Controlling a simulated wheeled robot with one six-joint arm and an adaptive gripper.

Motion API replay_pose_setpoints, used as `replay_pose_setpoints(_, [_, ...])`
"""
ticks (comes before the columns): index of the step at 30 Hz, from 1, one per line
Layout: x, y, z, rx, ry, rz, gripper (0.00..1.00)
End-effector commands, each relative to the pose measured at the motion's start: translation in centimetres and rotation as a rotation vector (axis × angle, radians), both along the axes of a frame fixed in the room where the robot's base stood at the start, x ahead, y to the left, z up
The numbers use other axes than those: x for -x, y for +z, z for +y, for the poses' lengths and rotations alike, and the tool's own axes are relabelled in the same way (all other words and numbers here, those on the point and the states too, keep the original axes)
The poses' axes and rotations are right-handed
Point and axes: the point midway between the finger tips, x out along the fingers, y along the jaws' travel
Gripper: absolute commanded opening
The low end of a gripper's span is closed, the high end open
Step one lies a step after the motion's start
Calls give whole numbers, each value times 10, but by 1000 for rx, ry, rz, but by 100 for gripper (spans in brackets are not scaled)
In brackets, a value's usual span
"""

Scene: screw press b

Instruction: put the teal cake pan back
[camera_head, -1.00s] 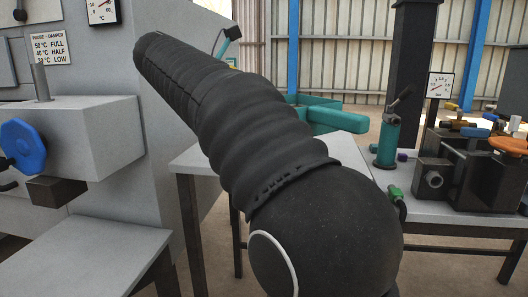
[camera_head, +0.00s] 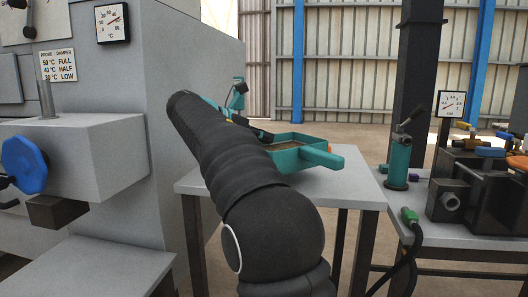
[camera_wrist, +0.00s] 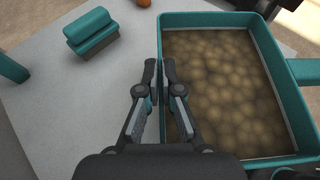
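The teal cake pan (camera_head: 300,153) is a rectangular tray with a handle pointing right, over the grey side table (camera_head: 355,193). In the wrist view the pan (camera_wrist: 302,120) holds a brown, lumpy mass, and its handle leaves the right wall. My gripper (camera_wrist: 160,72) has its two fingers close together on either side of the pan's left wall, apparently clamped on it. In the head view my arm hides the fingers. I cannot tell whether the pan touches the table or hangs just above it.
A teal block-like piece (camera_wrist: 92,35) lies on the table left of the pan, with an orange thing (camera_wrist: 143,2) nearby. A teal pump (camera_head: 398,163) and dark machinery (camera_head: 470,195) stand on the right table. A grey cabinet with a blue handwheel (camera_head: 24,165) is at left.

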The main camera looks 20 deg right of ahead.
Motion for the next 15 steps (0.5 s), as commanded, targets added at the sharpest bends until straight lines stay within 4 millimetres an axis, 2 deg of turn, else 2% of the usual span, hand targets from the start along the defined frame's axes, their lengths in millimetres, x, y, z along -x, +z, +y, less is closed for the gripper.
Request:
replay_pose_setpoints(9, [1, -38, 0, 0, 0, 2, 0])
replay_pose_setpoints(15, [1, -38, 0, 1, 0, 0, 0])
